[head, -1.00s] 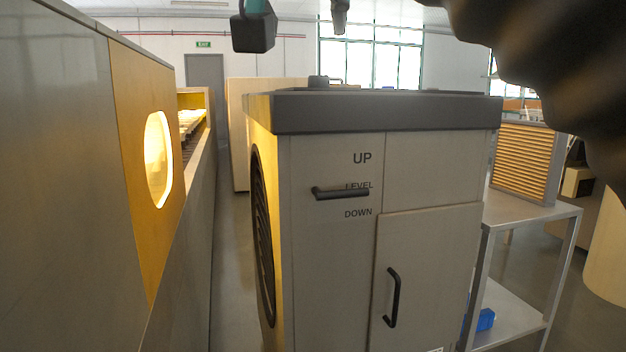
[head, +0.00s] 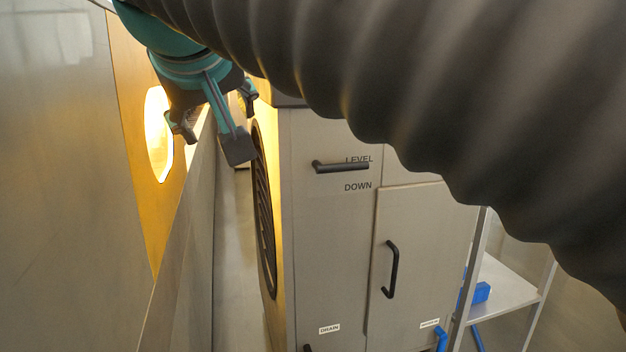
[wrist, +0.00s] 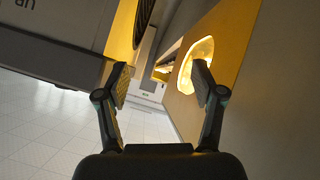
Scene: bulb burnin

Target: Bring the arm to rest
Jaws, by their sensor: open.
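My gripper (head: 212,130) hangs at the upper left of the head view, teal and dark grey, with its fingers spread and nothing between them. It is in front of the gap between the left machine wall and the grey cabinet. In the wrist view my gripper (wrist: 160,90) shows both fingers apart and empty. My arm's dark ribbed sleeve crosses the top and right of the head view.
A grey cabinet (head: 330,240) with a lever handle (head: 340,167) and door handle (head: 391,270) stands in the middle. The left machine has a glowing oval window (head: 158,135), also in the wrist view (wrist: 194,62). A metal shelf stand (head: 505,290) is at right. A narrow floor strip lies between.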

